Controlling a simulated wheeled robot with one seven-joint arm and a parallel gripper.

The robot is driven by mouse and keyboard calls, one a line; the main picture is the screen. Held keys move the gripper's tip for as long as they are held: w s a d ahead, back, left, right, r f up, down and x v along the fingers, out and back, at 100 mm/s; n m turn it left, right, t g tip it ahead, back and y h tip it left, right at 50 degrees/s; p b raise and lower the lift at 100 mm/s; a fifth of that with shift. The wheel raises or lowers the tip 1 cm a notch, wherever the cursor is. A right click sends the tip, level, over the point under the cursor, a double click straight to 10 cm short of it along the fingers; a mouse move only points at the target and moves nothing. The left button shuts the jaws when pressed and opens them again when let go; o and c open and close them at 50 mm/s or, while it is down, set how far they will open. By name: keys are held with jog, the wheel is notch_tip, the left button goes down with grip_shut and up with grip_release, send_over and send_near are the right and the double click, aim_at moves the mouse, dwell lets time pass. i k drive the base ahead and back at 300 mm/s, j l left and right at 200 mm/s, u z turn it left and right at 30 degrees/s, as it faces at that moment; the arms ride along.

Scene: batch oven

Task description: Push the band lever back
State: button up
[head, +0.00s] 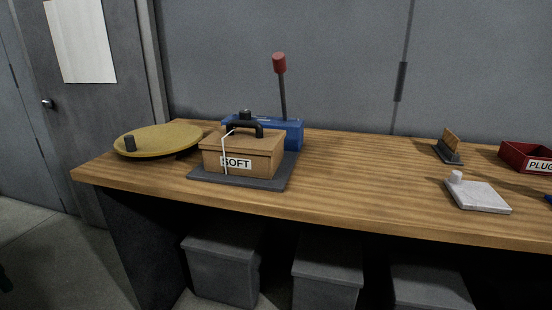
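The band lever (282,88) is a dark upright rod with a red knob (279,62) on top, in the head view. It rises from behind or at the right part of a blue machine body (283,133) on the wooden bench, leaning slightly left at the top. A wooden box (253,165) labelled SOFT, with a black handle and a white band over its left part, sits in front of the blue body on a dark grey base plate (284,178). The box hides part of the blue body and the lever's foot is not clear. My gripper is not in view.
A round yellow disc (165,136) with a dark knob lies at the bench's left end. At right are a white plate (484,196) with a peg, a small wooden stand (449,143) and a red PLUG bin (527,153). The bench (362,175) middle is clear. Grey bins (223,265) stand below.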

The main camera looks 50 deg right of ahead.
aim_at(278, 61)
jog(key=z, duration=1.4)
